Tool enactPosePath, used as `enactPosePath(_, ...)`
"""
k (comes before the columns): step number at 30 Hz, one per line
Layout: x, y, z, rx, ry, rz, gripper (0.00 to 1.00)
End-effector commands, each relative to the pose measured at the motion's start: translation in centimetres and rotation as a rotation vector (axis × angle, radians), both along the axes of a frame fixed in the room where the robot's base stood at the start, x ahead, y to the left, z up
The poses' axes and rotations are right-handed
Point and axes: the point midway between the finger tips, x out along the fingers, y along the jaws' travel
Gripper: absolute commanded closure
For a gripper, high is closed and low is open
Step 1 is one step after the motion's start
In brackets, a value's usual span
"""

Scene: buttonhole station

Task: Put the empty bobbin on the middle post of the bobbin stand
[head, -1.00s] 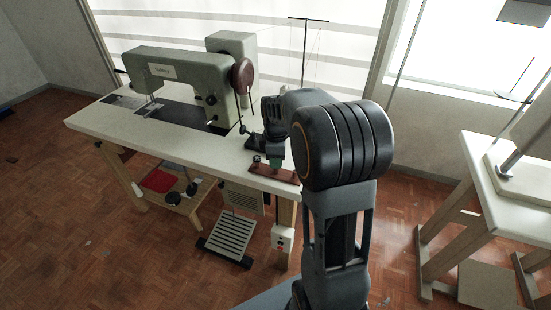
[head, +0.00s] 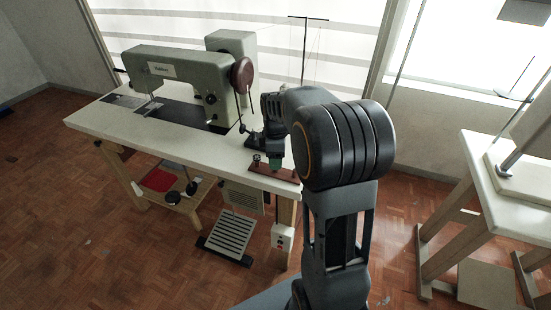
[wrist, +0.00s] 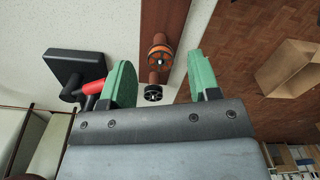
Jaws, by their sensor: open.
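The bobbin stand (head: 283,175) is a dark red-brown bar near the right end of the white table. In the wrist view the stand (wrist: 177,22) runs down between my fingers. A bobbin with orange on it (wrist: 159,53) stands farther along it. A dark bobbin with a pale rim (wrist: 153,93) is nearer, between my fingers, with clear gaps on both sides. It looks like the empty one, at the stand; I cannot tell how it sits on a post. My gripper (wrist: 160,85) has green fingers, is open and touches no bobbin. The gripper (head: 275,162) is over the stand in the head view.
A grey-green sewing machine (head: 165,68) occupies the table's left and middle. A black part with a red piece (wrist: 76,75) lies close left of my left finger. A thread stand (head: 304,50) rises behind. Another white table (head: 500,190) stands at right, across open floor.

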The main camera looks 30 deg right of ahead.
Motion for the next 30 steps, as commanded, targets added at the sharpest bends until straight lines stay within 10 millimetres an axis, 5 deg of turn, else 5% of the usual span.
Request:
enactPosePath(15, 0.0, 0.0, 10.1, -0.001, -0.003, 0.0, 0.44)
enactPosePath(30, -0.1, 0.0, 12.8, 0.0, 0.0, 0.0, 0.44)
